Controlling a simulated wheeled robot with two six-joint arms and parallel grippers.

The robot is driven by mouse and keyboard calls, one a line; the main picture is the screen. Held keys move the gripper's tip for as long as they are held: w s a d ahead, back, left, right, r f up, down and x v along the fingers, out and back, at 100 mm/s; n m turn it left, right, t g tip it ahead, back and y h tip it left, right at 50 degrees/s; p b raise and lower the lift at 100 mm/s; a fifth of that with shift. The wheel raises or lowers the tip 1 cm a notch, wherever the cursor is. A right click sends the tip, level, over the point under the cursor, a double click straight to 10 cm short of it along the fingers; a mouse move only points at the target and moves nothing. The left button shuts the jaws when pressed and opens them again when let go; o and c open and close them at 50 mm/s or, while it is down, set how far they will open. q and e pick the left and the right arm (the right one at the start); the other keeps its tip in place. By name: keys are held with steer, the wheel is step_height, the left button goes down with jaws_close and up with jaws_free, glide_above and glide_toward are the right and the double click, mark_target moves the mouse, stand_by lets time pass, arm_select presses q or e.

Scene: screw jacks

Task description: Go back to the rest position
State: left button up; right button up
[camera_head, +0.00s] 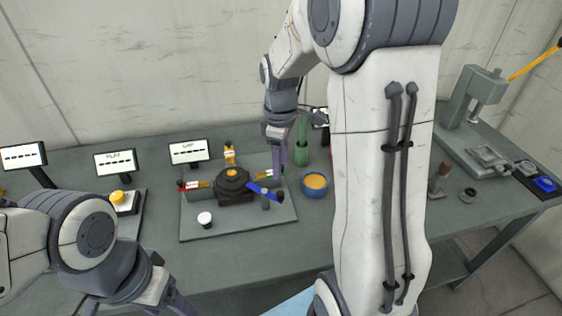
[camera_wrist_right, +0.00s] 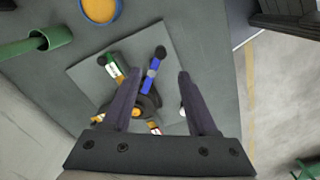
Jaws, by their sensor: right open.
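My right gripper (camera_head: 279,150) is above the right back part of the grey jack plate (camera_head: 222,230) in the head view. In the right wrist view the right gripper (camera_wrist_right: 158,85) has its two fingers apart with nothing gripped between them. The dark screw jack (camera_head: 235,187) stands on the plate. A blue-handled lever (camera_head: 262,191) lies at its right side, and the blue handle (camera_wrist_right: 151,76) also shows between the fingers in the wrist view. My left gripper (camera_head: 172,300) is low at the bottom left, cut by the frame edge, so its opening is unclear.
An orange-filled bowl (camera_head: 315,184) and a green cylinder (camera_head: 302,150) stand right of the plate. Small displays, including one marked GAP (camera_head: 189,151), line the back left. A yellow button (camera_head: 119,197) is at left. A grey press (camera_head: 471,100) stands at far right.

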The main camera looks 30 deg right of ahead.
stand_by(0.3)
steer(key=s+a+r, duration=0.2)
steer(key=s+a, duration=0.4)
steer(key=a, duration=0.7)
steer(key=s+a, duration=0.4)
steer(key=s, duration=0.3)
steer(key=s+a+m+y, duration=0.1)
steer(key=s+a, duration=0.3)
steer(key=s, duration=0.4)
steer(key=shift+s+f+m, duration=0.15)
steer(key=shift+f+m, duration=0.15)
steer(key=shift+f, duration=0.15)
